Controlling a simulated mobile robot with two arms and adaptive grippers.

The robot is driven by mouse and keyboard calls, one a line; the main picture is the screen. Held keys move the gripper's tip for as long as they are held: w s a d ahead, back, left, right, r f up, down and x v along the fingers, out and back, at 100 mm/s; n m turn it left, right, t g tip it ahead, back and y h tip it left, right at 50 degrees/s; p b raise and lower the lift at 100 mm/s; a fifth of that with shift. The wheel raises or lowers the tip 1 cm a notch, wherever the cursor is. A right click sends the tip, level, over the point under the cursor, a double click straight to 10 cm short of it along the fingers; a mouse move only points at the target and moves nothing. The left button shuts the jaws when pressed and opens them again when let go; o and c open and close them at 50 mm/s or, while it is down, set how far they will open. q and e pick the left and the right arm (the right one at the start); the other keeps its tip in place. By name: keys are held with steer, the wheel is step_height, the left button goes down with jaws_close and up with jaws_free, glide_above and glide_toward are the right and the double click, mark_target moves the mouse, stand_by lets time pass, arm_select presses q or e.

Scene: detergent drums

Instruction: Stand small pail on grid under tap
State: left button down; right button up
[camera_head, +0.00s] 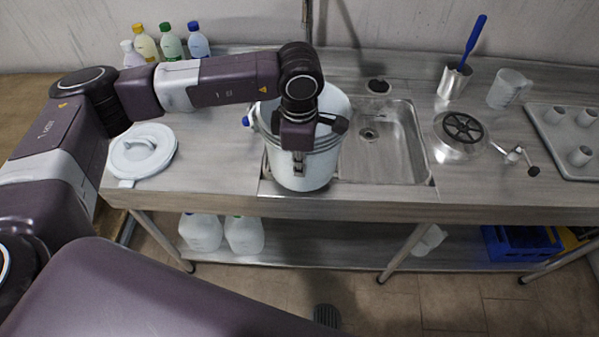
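A pale grey-white pail (305,178) stands upright at the left end of the sink, overlapping the basin's left side. My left gripper (298,165) points down at the pail's near rim, and its body covers part of the opening. I cannot tell whether its fingers are closed on the rim. A blue piece (246,122) shows at the pail's left side. No grid can be made out; the area under the pail is hidden. A thin upright pipe (307,18) rises behind my arm; no tap spout shows. My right gripper is not in view.
The open sink basin (395,150) lies right of the pail. A white lid (142,152) lies left on the counter. Bottles (172,45) stand at the back left. A brush holder (454,82), a clear jug (508,90), a round metal fixture (461,130) and a tray (560,160) occupy the right.

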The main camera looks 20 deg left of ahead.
arm_select(q)
steer(key=w, duration=0.2)
steer(key=w+a+f, duration=0.1)
steer(key=w, duration=0.1)
steer(key=w+b, duration=0.1)
steer(key=w+a+f, duration=0.1)
steer(key=w, duration=0.1)
steer(key=w+b, duration=0.1)
steer(key=shift+w+a+f+b, duration=0.2)
steer(key=shift+w+a+b, duration=0.1)
steer(key=shift+w, duration=0.1)
steer(key=shift+w+a+f+b, duration=0.15)
steer(key=shift+w+b, duration=0.25)
steer(key=shift+w, duration=0.25)
steer(key=shift+w+a+r+b, duration=0.1)
steer(key=shift+w+b, duration=0.25)
steer(key=shift+w, duration=0.3)
steer(key=shift+w+a, duration=0.1)
steer(key=shift+w, duration=0.05)
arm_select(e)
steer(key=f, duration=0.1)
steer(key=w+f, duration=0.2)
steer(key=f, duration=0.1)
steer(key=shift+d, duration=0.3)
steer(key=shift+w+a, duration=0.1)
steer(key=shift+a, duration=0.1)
